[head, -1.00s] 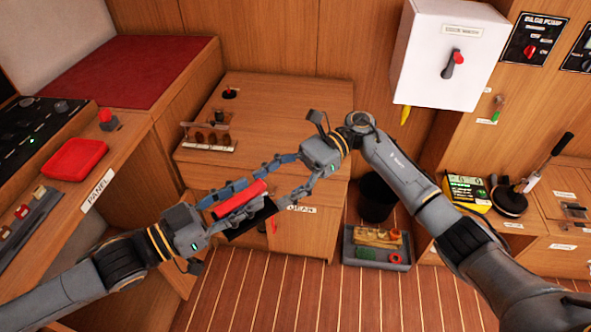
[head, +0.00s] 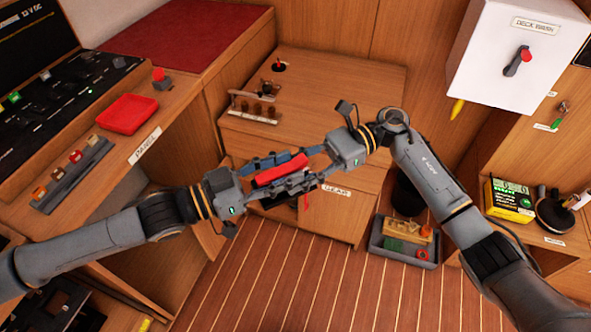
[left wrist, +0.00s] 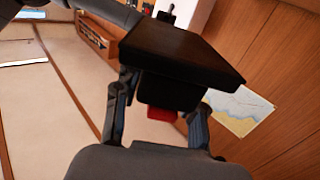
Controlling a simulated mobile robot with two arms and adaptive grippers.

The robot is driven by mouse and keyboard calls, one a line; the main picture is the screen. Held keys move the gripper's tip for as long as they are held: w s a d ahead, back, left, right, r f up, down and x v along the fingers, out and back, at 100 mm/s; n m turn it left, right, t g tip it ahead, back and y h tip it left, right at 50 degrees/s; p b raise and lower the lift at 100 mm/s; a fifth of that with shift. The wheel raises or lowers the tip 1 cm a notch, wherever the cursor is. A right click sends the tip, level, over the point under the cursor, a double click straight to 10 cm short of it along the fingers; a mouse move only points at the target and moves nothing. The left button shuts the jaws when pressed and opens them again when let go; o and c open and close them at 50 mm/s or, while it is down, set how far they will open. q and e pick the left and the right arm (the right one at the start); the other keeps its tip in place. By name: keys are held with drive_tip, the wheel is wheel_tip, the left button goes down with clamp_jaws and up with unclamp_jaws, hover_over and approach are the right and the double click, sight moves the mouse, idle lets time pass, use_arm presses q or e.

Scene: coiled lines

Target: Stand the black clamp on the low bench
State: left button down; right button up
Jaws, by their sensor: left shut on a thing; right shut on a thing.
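The black clamp (head: 283,168), black with a red part on top, is held in the air between my two grippers, in front of the wooden locker marked GEAR. My left gripper (head: 268,180) is shut on it from the left. My right gripper (head: 306,170) is shut on it from the right, and the fingers of both overlap around it. In the left wrist view the clamp's flat black body (left wrist: 185,52) fills the space ahead of the left fingers, with a bit of red below it. Much of the clamp is hidden by fingers. I cannot tell which surface is the low bench.
The wooden locker top (head: 335,95) is mostly bare, with a small rack (head: 253,108) at its left. A grey tray (head: 404,243) of parts and a black bin (head: 408,195) stand on the floor. A yellow-black box (head: 509,200) sits at right. A red tray (head: 127,114) lies left.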

use_arm(q)
drive_tip(key=c, duration=0.7)
unclamp_jaws()
drive_tip(key=shift+r, duration=0.15)
